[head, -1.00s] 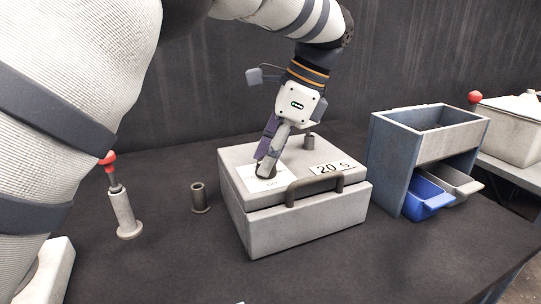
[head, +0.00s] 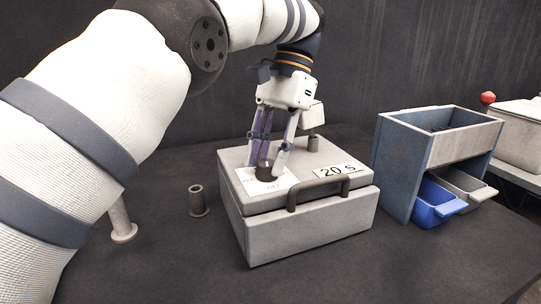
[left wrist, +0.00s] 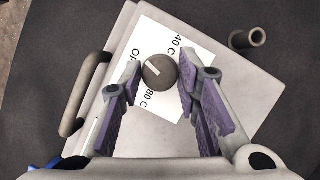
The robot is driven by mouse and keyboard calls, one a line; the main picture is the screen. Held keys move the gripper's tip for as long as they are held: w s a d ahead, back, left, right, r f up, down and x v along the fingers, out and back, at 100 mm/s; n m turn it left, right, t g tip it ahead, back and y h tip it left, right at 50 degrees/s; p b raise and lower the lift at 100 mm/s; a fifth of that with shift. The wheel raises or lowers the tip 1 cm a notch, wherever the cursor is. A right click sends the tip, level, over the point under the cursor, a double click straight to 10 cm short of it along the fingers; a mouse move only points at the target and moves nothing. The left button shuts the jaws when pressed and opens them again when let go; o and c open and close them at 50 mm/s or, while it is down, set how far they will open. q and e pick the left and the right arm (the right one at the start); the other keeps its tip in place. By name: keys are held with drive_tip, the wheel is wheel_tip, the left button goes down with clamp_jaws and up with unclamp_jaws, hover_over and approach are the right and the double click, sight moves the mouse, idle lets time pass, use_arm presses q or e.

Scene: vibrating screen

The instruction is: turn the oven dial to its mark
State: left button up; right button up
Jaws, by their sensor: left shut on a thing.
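The oven is a grey box (head: 300,225) with a dark front handle (head: 318,192). A round dark dial (head: 265,171) stands on a white label on its top. In the left wrist view the dial (left wrist: 159,71) has a short white line on its upper left part. The label (left wrist: 180,45) reads 40 C, 80 C and a partly hidden word beginning with O. My left gripper (head: 266,166) points down, its two purple-padded fingers on opposite sides of the dial, shut on it. My right gripper is not in view.
A small dark tube (head: 198,201) stands left of the oven, with a pale post (head: 121,222) further left, partly hidden by my arm. A grey-blue stand (head: 440,150) with a blue bin (head: 437,203) is on the right. A "20 S" plate (head: 340,171) lies on the oven top.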

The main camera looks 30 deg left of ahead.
use_arm(q)
drive_tip(key=shift+a+f+n+h, duration=0.15)
drive_tip(key=shift+n+h, duration=0.45)
drive_tip(key=shift+n, duration=1)
drive_tip(key=o, duration=1.1)
drive_tip(key=shift+o, duration=0.2)
